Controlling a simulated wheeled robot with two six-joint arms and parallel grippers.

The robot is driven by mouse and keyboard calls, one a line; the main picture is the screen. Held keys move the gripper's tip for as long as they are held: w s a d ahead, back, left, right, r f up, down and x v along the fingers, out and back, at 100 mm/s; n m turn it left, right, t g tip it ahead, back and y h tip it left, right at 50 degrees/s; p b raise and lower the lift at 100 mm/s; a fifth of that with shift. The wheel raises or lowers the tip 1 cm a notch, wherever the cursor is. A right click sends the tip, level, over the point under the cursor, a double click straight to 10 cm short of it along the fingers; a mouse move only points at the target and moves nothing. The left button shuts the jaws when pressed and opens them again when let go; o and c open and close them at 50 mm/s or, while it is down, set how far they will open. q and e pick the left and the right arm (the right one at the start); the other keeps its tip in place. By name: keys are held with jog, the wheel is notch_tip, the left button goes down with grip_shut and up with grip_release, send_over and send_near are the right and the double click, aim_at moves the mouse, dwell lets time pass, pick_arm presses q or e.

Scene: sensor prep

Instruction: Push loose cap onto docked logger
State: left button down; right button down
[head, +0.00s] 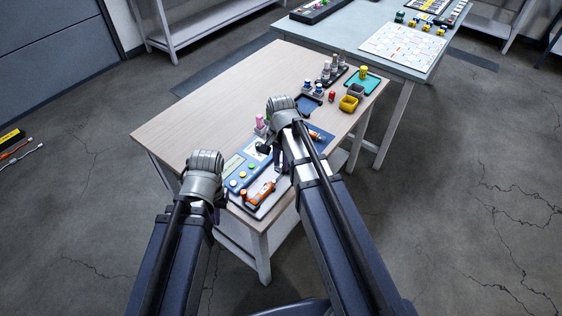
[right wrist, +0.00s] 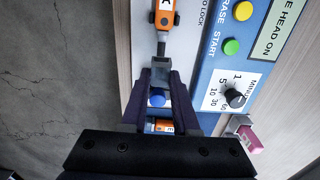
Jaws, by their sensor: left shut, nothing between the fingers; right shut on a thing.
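An orange docked logger (head: 262,192) lies on a pale plate at the table's near edge, beside the blue console. Its end with a dark stem shows at the top of the right wrist view (right wrist: 165,17), in line with my right fingers. My right gripper (right wrist: 160,68) is shut on a small greyish piece at its fingertips, which I take for the loose cap; the fingers mostly hide it. My left gripper (head: 221,199) is shut and empty, left of the logger.
The blue console (head: 234,180) has coloured buttons and a dial (right wrist: 235,97). A second orange item (head: 316,134) lies on a dark blue mat. A yellow bin (head: 348,103), a teal tray (head: 372,85) and bottles stand at the far right. The table's left side is clear.

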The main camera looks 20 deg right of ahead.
jog(key=shift+f+b, duration=1.75)
jog(key=shift+f, duration=0.3)
jog(key=shift+s+a, duration=0.8)
jog(key=shift+a, duration=0.2)
dwell(1.3)
jog(key=c, duration=0.6)
grip_release()
jog(key=shift+o, duration=0.4)
jog(key=shift+o, duration=0.8)
jog(key=shift+r+p, duration=0.65)
